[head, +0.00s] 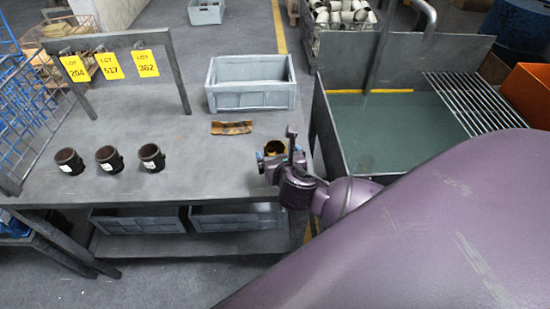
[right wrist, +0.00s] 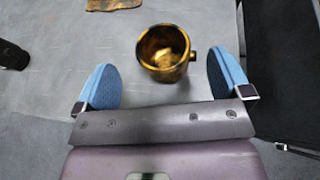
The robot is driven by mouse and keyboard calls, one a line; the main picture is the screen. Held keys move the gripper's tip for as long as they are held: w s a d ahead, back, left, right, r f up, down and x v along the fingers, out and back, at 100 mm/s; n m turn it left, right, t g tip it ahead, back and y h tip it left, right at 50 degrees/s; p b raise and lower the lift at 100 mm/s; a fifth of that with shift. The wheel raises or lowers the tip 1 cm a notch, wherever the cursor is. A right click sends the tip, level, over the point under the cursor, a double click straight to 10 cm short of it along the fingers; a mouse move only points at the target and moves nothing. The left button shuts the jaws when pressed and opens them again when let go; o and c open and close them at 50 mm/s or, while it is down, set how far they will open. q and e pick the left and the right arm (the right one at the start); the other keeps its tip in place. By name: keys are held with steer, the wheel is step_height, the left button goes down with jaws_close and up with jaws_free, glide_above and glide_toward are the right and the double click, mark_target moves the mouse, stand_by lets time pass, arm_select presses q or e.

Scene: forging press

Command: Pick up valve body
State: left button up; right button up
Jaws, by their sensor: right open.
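A brass-coloured valve body (head: 274,148), hollow and open at the top with a small side stub, stands on the grey table near its right edge. It also shows in the right wrist view (right wrist: 166,52). My right gripper (head: 280,161) is open, with its blue-padded fingers to either side of the valve body's near side. In the right wrist view the valve body sits just ahead of the fingertips, with gaps on both sides. Three dark, similar bodies (head: 69,161) (head: 109,158) (head: 151,157) stand in a row on the left of the table. My left gripper is not in view.
A brownish curved piece (head: 232,127) lies behind the valve body. A grey crate (head: 252,99) stands at the table's back right. A tag rack (head: 108,42) rises at the back left. A liquid-filled tank (head: 385,133) adjoins on the right. The table's middle is clear.

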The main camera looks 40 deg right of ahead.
mark_target(273, 144)
steer(key=shift+b+x, duration=0.5)
steer(key=shift+x, duration=2.15)
steer(key=shift+s+d+f, duration=0.1)
steer(key=shift+d, duration=0.05)
steer(key=c, duration=0.9)
steer(key=shift+c, duration=0.8)
